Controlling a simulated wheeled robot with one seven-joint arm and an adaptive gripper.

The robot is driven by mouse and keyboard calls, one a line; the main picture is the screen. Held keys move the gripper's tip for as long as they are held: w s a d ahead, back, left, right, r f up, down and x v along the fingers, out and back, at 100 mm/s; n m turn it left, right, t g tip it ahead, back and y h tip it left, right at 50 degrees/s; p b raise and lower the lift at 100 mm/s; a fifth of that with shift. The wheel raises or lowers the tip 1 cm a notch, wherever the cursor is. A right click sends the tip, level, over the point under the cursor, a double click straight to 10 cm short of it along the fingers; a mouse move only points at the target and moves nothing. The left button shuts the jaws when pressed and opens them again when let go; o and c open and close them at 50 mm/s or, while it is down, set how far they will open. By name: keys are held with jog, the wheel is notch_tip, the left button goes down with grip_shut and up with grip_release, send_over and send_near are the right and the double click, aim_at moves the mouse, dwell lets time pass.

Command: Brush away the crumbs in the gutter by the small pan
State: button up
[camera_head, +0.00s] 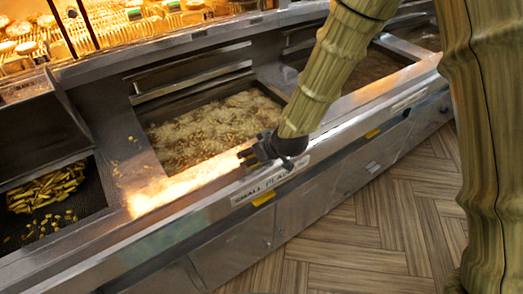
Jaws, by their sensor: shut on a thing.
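The pan of bubbling oil (213,128) with many golden pieces sits in the middle, above a front label (272,186) that seems to begin with "SMALL". Small yellow crumbs (117,168) lie on the dark metal strip left of this pan. My gripper (250,156) is over the bright front ledge, at the pan's front right corner. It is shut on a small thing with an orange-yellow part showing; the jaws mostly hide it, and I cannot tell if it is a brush. The gripper is apart from the crumbs, to their right.
A dark tray (69,214) of fries stands at left. Another fryer pan (368,70) lies right, partly behind my arm. A lit food display (130,20) runs along the back. Wood floor (370,235) is clear in front of the steel counter.

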jog(key=shift+s+a+f, duration=0.1)
jog(key=shift+s+a, duration=0.85)
jog(key=shift+a, duration=0.15)
jog(key=shift+s+a+r+p, duration=0.15)
jog(key=shift+s+a, duration=0.5)
jog(key=shift+a, duration=0.35)
jog(key=shift+s+a+r+p, duration=0.15)
jog(key=shift+s+a, duration=0.5)
jog(key=shift+a, duration=0.35)
jog(key=shift+f, duration=0.1)
notch_tip(320, 180, up, 7)
jog(key=p, duration=0.5)
